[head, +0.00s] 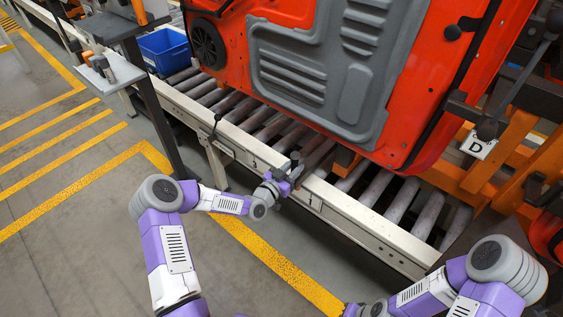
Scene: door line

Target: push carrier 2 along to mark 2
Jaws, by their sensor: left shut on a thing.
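A red-orange car door (286,45) with a grey inner panel stands over the roller line. An orange carrier part (345,161) shows under its lower edge; most of the carrier is hidden by the door, and I cannot read a number on it. My left gripper (291,177) is at the near rail, shut on a small grey handle (295,158) that seems to belong to this carrier. The jaws are small in view. My right gripper is below the picture's edge.
The white rail (370,232) runs from upper left to lower right, with bare rollers (400,200) on both sides of the carrier. A blue bin (166,50) and a dark post (157,110) stand at upper left. A "D" card (478,145) hangs at right. The floor in front is clear.

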